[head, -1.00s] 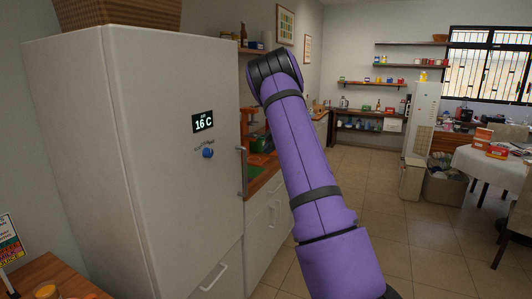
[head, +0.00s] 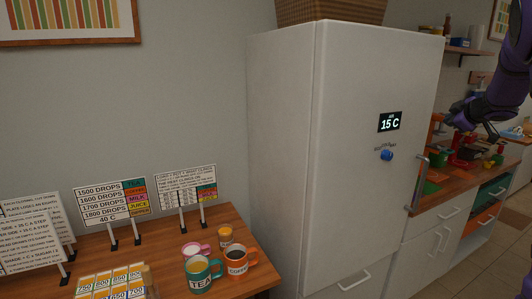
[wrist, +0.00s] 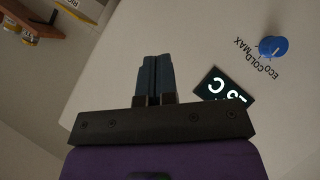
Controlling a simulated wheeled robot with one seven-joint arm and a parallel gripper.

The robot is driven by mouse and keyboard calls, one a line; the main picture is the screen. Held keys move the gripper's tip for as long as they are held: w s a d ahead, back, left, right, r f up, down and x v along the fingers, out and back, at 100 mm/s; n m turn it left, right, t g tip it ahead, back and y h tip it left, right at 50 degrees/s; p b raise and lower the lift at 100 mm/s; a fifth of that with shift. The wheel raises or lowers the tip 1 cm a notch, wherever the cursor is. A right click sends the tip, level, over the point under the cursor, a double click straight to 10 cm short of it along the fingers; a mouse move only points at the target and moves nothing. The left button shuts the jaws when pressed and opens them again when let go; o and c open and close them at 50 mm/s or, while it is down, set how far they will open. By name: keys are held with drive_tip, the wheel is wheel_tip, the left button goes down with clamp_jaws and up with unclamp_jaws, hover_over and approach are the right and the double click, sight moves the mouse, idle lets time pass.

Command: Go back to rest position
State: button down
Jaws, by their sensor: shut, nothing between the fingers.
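My gripper (wrist: 154,62) shows in the wrist view with its two dark fingers together and nothing between them. It is in front of the white fridge (wrist: 185,35), apart from the blue knob (wrist: 273,47) and the lit display (wrist: 224,90), which lie to its right in that view. In the head view my purple arm reaches in from the upper right edge, to the right of the fridge (head: 280,140).
A wooden table (head: 222,232) at the lower left holds a green TEA mug (head: 199,277), an orange COFFEE mug (head: 240,264), a pink mug (head: 190,251) and several sign boards (head: 112,203). A kitchen counter (head: 455,193) runs right of the fridge.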

drive_tip(key=s+a+r+m+h, duration=0.5)
drive_tip(key=s+a+r+m, duration=0.3)
drive_tip(key=s+a+r, duration=0.45)
drive_tip(key=s+a+f+g+y, duration=0.2)
drive_tip(key=s+a+f, duration=0.2)
drive_tip(key=s+a, duration=0.4)
drive_tip(key=s+a+f+m+g+y, duration=0.1)
drive_tip(key=s+a+f, duration=0.4)
drive_tip(key=s, duration=0.8)
drive_tip(key=s+a+f+g+y, duration=0.3)
drive_tip(key=s+a+f+g, duration=0.1)
drive_tip(key=s+a, duration=0.6)
drive_tip(key=shift+s+a+f, duration=0.25)
drive_tip(key=shift+a+f, duration=0.1)
drive_tip(key=shift+a, duration=0.15)
